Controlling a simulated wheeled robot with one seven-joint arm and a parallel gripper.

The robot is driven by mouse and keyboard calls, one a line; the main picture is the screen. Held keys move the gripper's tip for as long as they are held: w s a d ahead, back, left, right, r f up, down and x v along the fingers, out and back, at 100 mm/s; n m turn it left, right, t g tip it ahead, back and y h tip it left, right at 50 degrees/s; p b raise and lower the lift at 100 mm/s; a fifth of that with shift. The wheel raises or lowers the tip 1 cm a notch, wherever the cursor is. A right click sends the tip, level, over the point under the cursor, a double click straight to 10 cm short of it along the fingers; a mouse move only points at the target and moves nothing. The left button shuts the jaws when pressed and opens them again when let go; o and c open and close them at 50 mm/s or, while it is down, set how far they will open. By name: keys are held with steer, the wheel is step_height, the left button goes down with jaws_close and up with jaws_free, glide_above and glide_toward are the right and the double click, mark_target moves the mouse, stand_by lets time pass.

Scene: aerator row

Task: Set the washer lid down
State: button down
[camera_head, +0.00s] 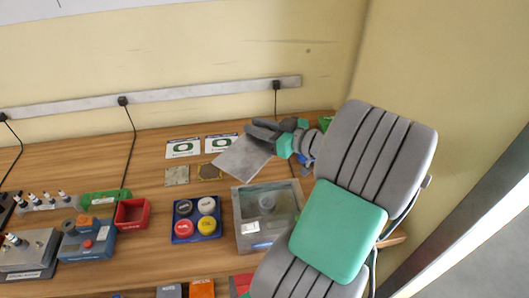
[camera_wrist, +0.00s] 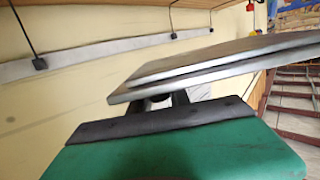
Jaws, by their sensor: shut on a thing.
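The washer lid (camera_head: 240,160) is a flat grey plate, tilted, at the back of the table behind a grey box (camera_head: 240,236). My gripper (camera_head: 262,131) is shut on the lid near its back right side. In the wrist view the lid (camera_wrist: 215,62) shows edge-on as a thin grey slab with a stepped edge, and my gripper's fingers (camera_wrist: 165,99) meet its underside. The head view does not clearly show whether the lid touches the table. The grey box has a round grey part (camera_head: 267,204) inside and a white label too small to read.
A blue tray (camera_head: 182,227) with several round coloured caps stands left of the box. A black cable (camera_head: 276,99) hangs from the wall strip behind my gripper.

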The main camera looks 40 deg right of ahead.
steer(key=w+d+f+b, duration=0.2)
steer(key=w+d+f, duration=0.4)
steer(key=f, duration=0.5)
steer(key=shift+w+d+f, duration=0.2)
steer(key=shift+d+f, duration=0.15)
steer(key=shift+d, duration=0.3)
steer(key=shift+f+b, duration=0.3)
steer(key=shift+b, duration=0.35)
steer(key=c, duration=1.2)
jaws_free()
steer(key=shift+c, duration=0.2)
